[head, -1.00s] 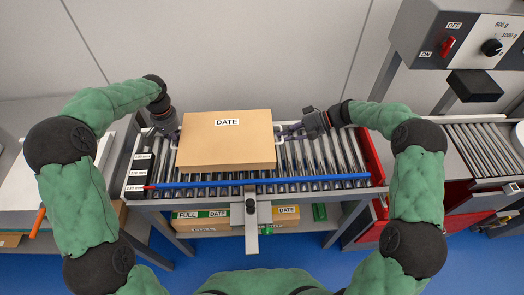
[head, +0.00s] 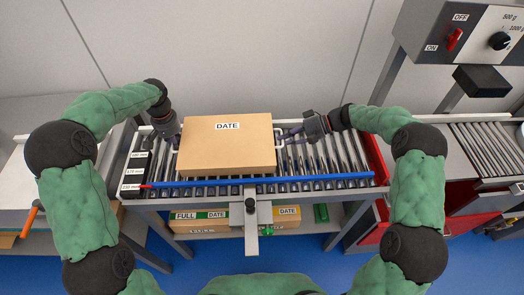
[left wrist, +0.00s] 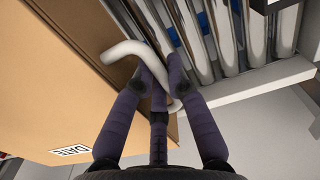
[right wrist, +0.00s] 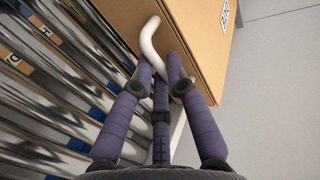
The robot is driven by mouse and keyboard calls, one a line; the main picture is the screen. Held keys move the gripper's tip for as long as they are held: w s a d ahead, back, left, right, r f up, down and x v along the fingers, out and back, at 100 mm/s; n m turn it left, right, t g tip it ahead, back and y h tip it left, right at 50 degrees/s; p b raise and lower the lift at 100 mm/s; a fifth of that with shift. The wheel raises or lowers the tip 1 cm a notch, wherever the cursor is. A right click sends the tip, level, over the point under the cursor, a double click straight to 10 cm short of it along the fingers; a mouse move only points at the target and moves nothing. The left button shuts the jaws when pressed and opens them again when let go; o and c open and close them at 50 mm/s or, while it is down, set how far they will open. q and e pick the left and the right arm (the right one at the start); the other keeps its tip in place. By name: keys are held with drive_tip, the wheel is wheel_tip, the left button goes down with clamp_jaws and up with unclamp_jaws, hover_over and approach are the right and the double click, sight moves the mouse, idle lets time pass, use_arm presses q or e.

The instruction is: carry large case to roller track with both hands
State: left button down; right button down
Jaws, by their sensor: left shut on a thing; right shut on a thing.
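The large case (head: 226,152) is a tan box with a DATE label on top and a pale handle at each end. It is over the roller track (head: 325,160), level; I cannot tell whether its underside touches the rollers. My left gripper (head: 174,139) is shut on the left handle, seen as a white bar in the left wrist view (left wrist: 128,50). My right gripper (head: 284,134) is shut on the right handle, a white bar in the right wrist view (right wrist: 150,42). The case hides the rollers beneath it.
A blue rail (head: 255,181) runs along the track's front edge. A marked dark block (head: 136,172) stands at the track's left end and a red panel (head: 371,157) at its right. Labelled cartons (head: 200,221) lie on the shelf below. A control box (head: 470,35) stands at upper right.

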use_arm(q)
drive_tip(key=shift+w+a+f+b, duration=0.1)
drive_tip(key=shift+a+f+b, duration=0.05)
drive_tip(key=shift+f+b, duration=0.55)
use_arm(e)
drive_tip(key=shift+d+f, duration=0.1)
drive_tip(key=shift+f, duration=0.65)
use_arm(q)
drive_tip(key=c, duration=1.2)
unclamp_jaws()
drive_tip(key=shift+c, duration=0.2)
use_arm(e)
drive_tip(key=c, duration=1.2)
unclamp_jaws()
drive_tip(key=shift+c, duration=0.2)
use_arm(q)
wheel_tip(320, 180, up, 12)
drive_tip(key=shift+f, duration=0.1)
use_arm(e)
drive_tip(key=v, duration=1.2)
drive_tip(key=shift+f, duration=0.1)
